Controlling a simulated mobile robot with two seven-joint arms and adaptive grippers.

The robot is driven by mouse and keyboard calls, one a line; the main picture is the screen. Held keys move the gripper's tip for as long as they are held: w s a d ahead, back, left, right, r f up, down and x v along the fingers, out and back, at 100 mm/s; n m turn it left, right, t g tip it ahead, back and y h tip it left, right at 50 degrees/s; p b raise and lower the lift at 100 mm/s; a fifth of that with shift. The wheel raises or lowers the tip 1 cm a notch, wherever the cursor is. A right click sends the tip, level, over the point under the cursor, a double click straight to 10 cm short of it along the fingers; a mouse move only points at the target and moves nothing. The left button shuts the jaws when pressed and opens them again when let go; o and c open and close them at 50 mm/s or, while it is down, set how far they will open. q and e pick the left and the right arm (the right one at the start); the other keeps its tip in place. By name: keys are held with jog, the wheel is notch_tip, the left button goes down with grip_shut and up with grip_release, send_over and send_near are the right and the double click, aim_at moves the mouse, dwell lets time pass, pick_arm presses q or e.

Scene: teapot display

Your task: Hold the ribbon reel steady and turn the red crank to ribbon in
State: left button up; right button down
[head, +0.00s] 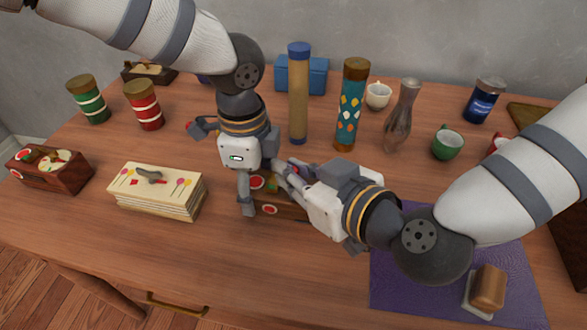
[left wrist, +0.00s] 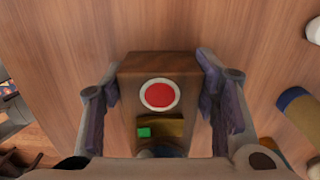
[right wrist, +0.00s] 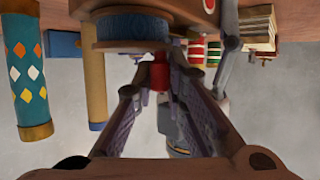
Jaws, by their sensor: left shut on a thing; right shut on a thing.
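The ribbon reel (head: 285,208) is a brown wooden body with red-and-white discs on the table, mostly covered by my grippers in the head view. In the left wrist view its body (left wrist: 160,66) sits between the two fingers of my left gripper (left wrist: 159,80), which is shut on it. The right wrist view shows its blue ribbon spool (right wrist: 133,27) and the red crank knob (right wrist: 159,76). My right gripper (right wrist: 160,84) is shut on that knob, with a finger on each side. In the head view the knob is largely hidden by the right gripper.
A stack of cream cards (head: 157,195) and a wooden box (head: 50,172) lie to the left. A tan tube (head: 298,95), patterned tube (head: 350,105) and glass vase (head: 401,118) stand close behind. A purple mat (head: 400,285) lies at right. The table front is clear.

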jog(key=shift+d+f, duration=0.1)
jog(key=shift+f, duration=0.05)
jog(key=c, duration=1.6)
grip_release()
